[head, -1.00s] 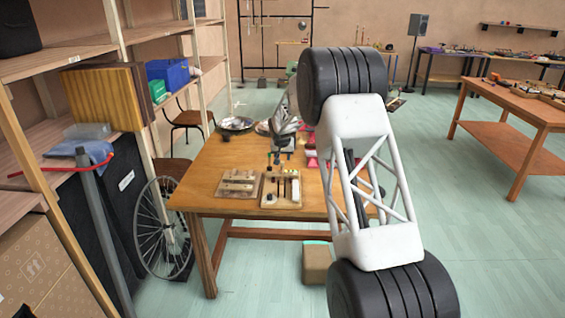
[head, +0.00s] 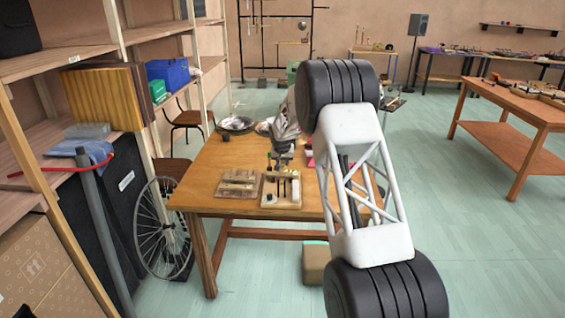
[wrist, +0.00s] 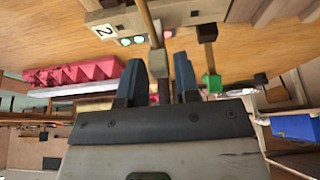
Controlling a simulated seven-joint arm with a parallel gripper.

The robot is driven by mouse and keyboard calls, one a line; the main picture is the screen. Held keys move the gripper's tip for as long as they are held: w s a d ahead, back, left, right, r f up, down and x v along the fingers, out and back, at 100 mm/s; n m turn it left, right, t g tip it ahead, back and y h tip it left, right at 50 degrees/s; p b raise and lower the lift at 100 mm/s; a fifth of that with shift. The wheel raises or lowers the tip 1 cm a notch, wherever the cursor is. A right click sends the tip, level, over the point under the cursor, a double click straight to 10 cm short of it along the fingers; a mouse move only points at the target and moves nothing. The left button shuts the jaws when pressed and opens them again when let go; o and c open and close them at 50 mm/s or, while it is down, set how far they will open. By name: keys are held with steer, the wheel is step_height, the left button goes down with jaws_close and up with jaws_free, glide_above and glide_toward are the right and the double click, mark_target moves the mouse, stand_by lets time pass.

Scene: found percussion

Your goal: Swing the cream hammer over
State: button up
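In the wrist view my gripper (wrist: 159,78) has its two dark blue fingers apart. A cream-tan block (wrist: 158,62), seemingly the cream hammer's head, shows between them on a thin wooden shaft (wrist: 149,22). A gap shows on the right; I cannot tell whether the left finger touches it. A green-headed hammer (wrist: 210,83) hangs to the right of the fingers. A pale base board (wrist: 112,16) marked "2" lies beyond, with small lit dots beside it. In the head view my gripper is over the wooden table, behind the light board (head: 281,193); its fingertips are too small to read.
The wooden table (head: 215,160) also holds another board (head: 239,183) on the left and a metal dish (head: 236,124) at the back. A red-pink ridged object (wrist: 75,75) and a blue box (wrist: 295,128) show in the wrist view. Shelves stand at left.

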jaws_close()
